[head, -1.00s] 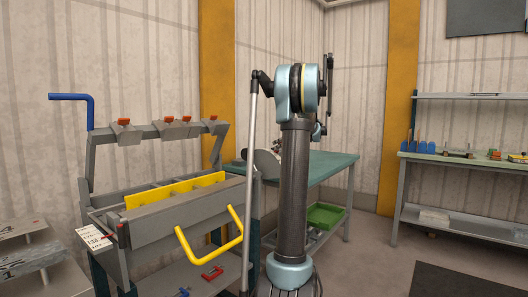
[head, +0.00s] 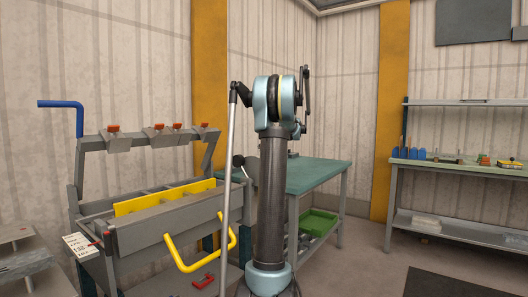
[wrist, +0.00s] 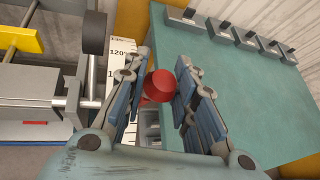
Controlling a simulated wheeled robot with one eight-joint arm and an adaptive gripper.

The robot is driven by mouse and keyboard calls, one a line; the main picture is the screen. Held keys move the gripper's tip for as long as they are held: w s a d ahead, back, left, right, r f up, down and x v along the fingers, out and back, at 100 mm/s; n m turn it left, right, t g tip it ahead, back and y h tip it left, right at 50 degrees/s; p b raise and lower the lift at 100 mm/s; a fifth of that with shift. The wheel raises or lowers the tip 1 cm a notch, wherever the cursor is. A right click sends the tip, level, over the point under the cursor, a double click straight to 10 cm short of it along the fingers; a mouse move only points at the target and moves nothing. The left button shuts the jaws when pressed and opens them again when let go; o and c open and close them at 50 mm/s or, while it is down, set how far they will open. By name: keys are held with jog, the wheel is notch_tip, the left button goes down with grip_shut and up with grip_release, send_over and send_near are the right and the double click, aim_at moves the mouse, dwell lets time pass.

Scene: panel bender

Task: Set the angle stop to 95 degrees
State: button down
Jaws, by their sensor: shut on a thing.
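In the wrist view my gripper (wrist: 163,58) has its fingers on both sides of a red knob (wrist: 158,86) and is shut on it. Just left of the fingers is a white angle scale (wrist: 121,50), with 120° readable; the fingers hide its lower part. The stop's pointer and its setting cannot be read. In the head view the panel bender (head: 165,231) stands at the left, with a yellow handle (head: 186,267) in front and a small white number plate (head: 80,246) at its left end. My gripper is hidden there behind my arm.
A green table (head: 310,177) stands behind my arm, with a green bin (head: 318,222) below. Several grey bender segments (wrist: 215,27) lie on its edge. A shelved workbench (head: 450,170) is at the right. The floor between is mostly clear.

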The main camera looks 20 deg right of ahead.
jog(key=c, duration=1.3)
grip_release()
jog(key=v, duration=1.2)
jog(key=shift+w+d, duration=0.1)
